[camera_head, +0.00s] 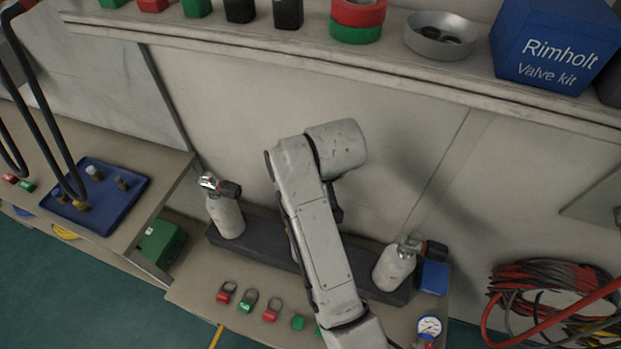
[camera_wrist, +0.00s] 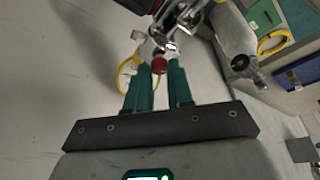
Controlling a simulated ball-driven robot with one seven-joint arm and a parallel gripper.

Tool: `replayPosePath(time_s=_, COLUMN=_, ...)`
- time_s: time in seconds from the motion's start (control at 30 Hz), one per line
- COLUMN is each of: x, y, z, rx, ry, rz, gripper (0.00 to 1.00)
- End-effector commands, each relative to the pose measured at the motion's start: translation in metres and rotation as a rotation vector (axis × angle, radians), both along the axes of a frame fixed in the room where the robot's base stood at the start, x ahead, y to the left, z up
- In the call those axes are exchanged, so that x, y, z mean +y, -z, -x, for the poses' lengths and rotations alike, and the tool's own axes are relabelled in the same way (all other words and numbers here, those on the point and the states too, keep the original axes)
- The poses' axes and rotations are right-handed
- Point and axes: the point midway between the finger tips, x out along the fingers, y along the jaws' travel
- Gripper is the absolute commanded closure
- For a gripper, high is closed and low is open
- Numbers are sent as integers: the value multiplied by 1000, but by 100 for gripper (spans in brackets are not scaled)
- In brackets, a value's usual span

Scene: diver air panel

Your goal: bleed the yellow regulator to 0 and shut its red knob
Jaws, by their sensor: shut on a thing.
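In the wrist view, the green fingers of my gripper (camera_wrist: 160,70) are shut on a small red knob (camera_wrist: 159,65). The knob sits on a metal regulator body (camera_wrist: 172,42), partly cut off by the top edge. A thin yellow ring or hose (camera_wrist: 124,76) shows beside it, behind the left finger. No gauge reading for this regulator can be made out. In the head view my arm hides my gripper, the knob and the middle of the cylinder row.
White cylinders with valves stand at left (camera_head: 226,214) and right (camera_head: 393,267) of my arm, on a dark rack (camera_head: 262,248). Red and green tags (camera_head: 248,300) and a blue-rimmed gauge (camera_head: 429,326) lie in front. A shelf (camera_head: 300,45) runs above; coiled hoses (camera_head: 545,285) are at right.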

Motion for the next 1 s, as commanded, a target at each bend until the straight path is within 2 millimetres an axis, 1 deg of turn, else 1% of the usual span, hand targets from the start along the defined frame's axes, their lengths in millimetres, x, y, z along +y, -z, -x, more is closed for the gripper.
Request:
replayPosePath(time_s=0.33, x=0, y=0, z=0, rx=-1, ry=-1, rz=0, gripper=100)
replayPosePath(time_s=0.37, x=0, y=0, z=0, rx=-1, ry=-1, rz=0, gripper=76)
replayPosePath(time_s=0.6, x=0, y=0, z=0, rx=0, ry=0, rz=0, gripper=52)
replayPosePath(time_s=0.87, x=0, y=-1, z=0, rx=-1, ry=-1, rz=0, gripper=52)
replayPosePath(time_s=1.0, x=-2, y=-12, z=4, rx=-4, ry=0, rz=-1, gripper=52)
